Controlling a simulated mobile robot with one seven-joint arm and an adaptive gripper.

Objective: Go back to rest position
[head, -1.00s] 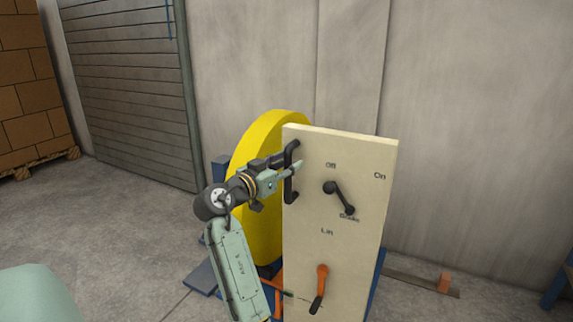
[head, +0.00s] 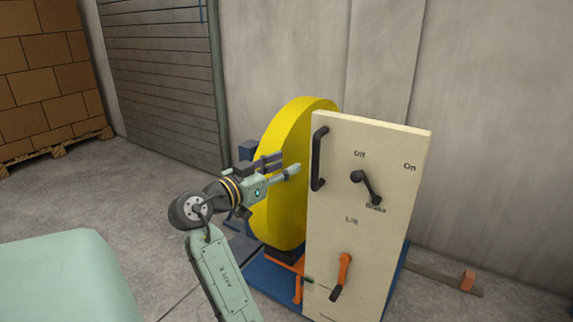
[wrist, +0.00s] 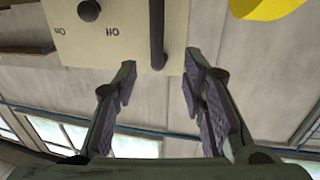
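My gripper (head: 284,166) is open and empty. In the head view it is raised in front of the yellow disc (head: 292,130), to the left of the cream panel (head: 386,145) and apart from it. The black vertical handle (head: 319,158) stands on the panel's left edge, to the right of my fingertips. In the wrist view my gripper (wrist: 160,80) has its two fingers spread wide. The black handle (wrist: 157,35) shows beyond them, between the fingertips, with nothing gripped.
The panel carries a black brake lever (head: 366,187) and an orange lift lever (head: 342,275). The machine has a blue base (head: 268,280). A pallet of boxes (head: 45,75) stands at the back left. Grey floor (head: 140,190) is clear on the left.

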